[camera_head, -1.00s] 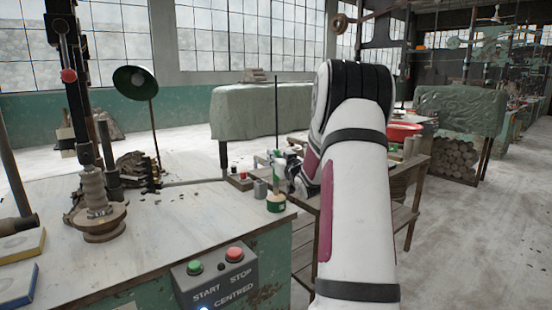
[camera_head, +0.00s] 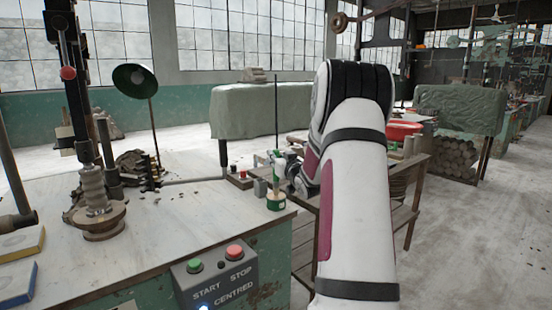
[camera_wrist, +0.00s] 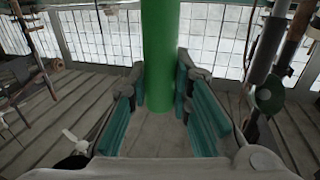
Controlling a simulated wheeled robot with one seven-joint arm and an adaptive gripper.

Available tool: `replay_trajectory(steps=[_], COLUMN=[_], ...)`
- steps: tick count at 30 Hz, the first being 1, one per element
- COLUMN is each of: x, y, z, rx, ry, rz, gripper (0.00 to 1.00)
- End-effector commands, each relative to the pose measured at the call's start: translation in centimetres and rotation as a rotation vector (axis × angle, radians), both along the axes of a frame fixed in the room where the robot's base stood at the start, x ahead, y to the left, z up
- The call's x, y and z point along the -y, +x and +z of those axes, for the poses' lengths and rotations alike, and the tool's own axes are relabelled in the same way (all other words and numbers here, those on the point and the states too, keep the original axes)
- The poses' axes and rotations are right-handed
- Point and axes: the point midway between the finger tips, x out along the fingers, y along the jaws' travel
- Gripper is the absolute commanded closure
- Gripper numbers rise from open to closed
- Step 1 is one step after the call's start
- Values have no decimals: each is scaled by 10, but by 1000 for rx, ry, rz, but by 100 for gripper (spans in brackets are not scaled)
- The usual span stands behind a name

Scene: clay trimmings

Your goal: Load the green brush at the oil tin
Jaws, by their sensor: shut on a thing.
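The green brush (camera_wrist: 160,55) stands upright between my gripper's teal-lined fingers (camera_wrist: 160,108) in the wrist view. My gripper is shut on its handle. In the head view the brush (camera_head: 278,167) is small and partly hidden by my gripper (camera_head: 281,162). The oil tin (camera_head: 276,204), short and green with a pale band, sits at the right end of the workbench. The brush is in line above the tin. I cannot tell whether its bristles are inside the tin, as that part is too small to see clearly.
A grey block (camera_head: 260,187) stands just left of the tin. The bench (camera_head: 165,222) is mostly clear in the middle. A spindle with a turned clay piece (camera_head: 97,215), a green lamp (camera_head: 134,80) and a START/STOP box (camera_head: 215,275) are also there. A wooden table (camera_head: 405,190) stands behind my arm.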

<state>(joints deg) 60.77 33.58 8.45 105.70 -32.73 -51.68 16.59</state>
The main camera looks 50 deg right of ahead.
Motion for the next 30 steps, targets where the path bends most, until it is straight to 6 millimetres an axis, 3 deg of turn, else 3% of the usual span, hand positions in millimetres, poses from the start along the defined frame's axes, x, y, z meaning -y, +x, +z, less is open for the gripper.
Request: replay_trajectory(steps=[30], x=[0], y=[0], z=[-6], rx=[-3], ry=[1], rz=[0], gripper=[100])
